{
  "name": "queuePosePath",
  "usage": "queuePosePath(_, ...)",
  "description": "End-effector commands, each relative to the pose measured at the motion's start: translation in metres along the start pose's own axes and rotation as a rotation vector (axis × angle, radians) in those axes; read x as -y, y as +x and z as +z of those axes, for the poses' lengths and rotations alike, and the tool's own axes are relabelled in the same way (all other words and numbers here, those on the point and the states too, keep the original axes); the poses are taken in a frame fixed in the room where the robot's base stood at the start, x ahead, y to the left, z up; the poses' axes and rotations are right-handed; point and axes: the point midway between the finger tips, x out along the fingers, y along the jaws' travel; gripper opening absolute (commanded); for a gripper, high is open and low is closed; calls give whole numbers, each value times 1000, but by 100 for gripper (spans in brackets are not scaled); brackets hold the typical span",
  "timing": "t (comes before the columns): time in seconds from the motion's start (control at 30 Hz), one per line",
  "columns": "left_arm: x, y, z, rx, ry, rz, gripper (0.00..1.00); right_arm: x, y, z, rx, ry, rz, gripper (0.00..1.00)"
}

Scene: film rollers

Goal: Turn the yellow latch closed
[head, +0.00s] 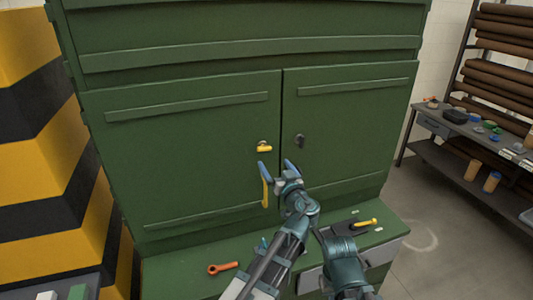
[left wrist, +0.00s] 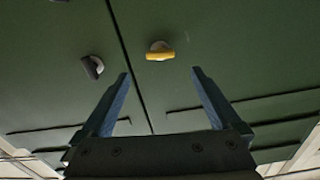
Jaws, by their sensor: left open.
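The yellow latch (head: 264,149) sits on the left door of the green cabinet (head: 190,150), near the seam between the doors. Its handle lies about level, on a pale round base. In the left wrist view the yellow latch (left wrist: 160,56) shows just beyond and between the fingertips. My left gripper (head: 276,167) is open and empty, just below the latch and apart from it in the picture. Its two blue fingers also show in the left wrist view (left wrist: 160,75). My right gripper is not visible.
A dark latch (head: 299,141) is on the right door. A yellow upright bar (head: 265,187) shows beside my left finger. An orange tool (head: 223,268) and a yellow-handled tool (head: 366,223) lie on the green ledge below. A shelf with parts (head: 470,130) stands right.

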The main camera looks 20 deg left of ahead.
Motion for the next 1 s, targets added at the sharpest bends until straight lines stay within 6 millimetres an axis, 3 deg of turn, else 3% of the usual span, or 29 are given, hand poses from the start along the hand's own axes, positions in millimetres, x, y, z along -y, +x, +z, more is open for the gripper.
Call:
queuePosePath(0.1,-2,30,0,1,0,-3,98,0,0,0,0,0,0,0)
queuePosePath(0.4,-1,76,0,1,0,-1,98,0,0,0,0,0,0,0)
queuePosePath(0.6,0,88,0,1,0,-1,98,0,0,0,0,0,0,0)
queuePosePath(0.93,0,89,0,1,0,0,98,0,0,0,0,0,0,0)
queuePosePath(1.0,0,89,0,1,0,0,85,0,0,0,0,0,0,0)
